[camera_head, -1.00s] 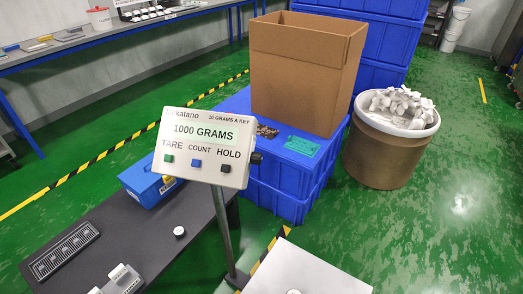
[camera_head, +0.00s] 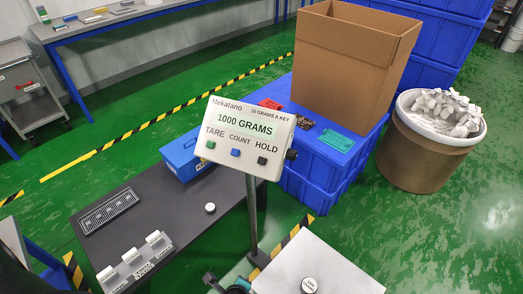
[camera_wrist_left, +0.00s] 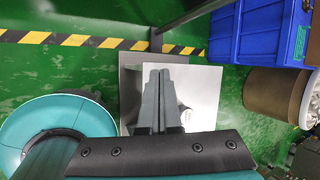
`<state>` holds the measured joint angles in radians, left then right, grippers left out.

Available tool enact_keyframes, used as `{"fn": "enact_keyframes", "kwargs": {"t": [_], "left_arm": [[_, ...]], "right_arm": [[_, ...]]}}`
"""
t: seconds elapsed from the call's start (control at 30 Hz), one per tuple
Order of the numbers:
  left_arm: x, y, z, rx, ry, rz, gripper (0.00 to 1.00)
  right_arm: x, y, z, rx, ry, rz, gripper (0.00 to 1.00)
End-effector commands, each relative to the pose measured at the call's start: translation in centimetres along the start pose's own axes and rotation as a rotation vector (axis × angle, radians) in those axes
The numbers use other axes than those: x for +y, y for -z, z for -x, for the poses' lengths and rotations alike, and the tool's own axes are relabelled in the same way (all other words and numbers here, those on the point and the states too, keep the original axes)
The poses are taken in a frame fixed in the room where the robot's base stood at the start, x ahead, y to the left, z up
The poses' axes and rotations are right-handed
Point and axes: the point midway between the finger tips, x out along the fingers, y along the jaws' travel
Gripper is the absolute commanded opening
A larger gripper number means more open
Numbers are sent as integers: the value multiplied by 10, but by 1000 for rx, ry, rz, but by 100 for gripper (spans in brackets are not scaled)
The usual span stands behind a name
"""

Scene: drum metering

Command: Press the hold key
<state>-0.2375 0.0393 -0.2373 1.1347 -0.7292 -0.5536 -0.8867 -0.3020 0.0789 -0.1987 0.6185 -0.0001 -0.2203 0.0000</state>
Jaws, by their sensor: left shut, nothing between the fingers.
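The scale's display head (camera_head: 248,136) stands on a grey post (camera_head: 252,215) and reads 1000 GRAMS. Below the reading are a green TARE key (camera_head: 210,145), a blue COUNT key (camera_head: 235,153) and the black HOLD key (camera_head: 262,160). The pale scale plate (camera_head: 325,262) carries a round weight (camera_head: 310,286) near the bottom edge. My left gripper (camera_wrist_left: 157,72) is shut and empty in its wrist view, with the scale plate (camera_wrist_left: 208,85) behind its fingers. The display head and HOLD key are outside that view. My right gripper is not identifiable in either view.
A dark bench (camera_head: 145,215) left of the post holds a slotted plate, a small round weight and white blocks. A blue toolbox (camera_head: 190,158) sits behind. Blue crates (camera_head: 315,180) bear a cardboard box (camera_head: 350,65). A drum (camera_head: 425,155) stands at right.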

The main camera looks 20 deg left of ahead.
Motion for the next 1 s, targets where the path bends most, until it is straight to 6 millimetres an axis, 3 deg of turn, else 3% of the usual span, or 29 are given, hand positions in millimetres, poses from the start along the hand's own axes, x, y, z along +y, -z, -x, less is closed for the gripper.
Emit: {"fn": "enact_keyframes", "kwargs": {"t": [0.03,0.2,0.3,0.43,0.53,0.67,1.0], "left_arm": [[-38,-12,17,-50,59,-127,0],[-139,-53,67,-281,192,-517,0],[-189,-78,104,-441,231,-700,0],[-239,-106,150,-634,239,-872,0],[-264,-121,178,-748,226,-955,0],[-280,-133,200,-835,207,-1012,0],[-284,-136,206,-863,198,-1032,0]], "right_arm": [[1,2,13,2,-1,0,72],[1,4,33,3,-1,1,72],[2,6,44,3,-1,1,72],[2,7,55,4,-1,1,72],[2,8,60,4,-1,1,72],[2,8,64,4,-1,2,72],[2,8,64,5,-1,2,72]]}}
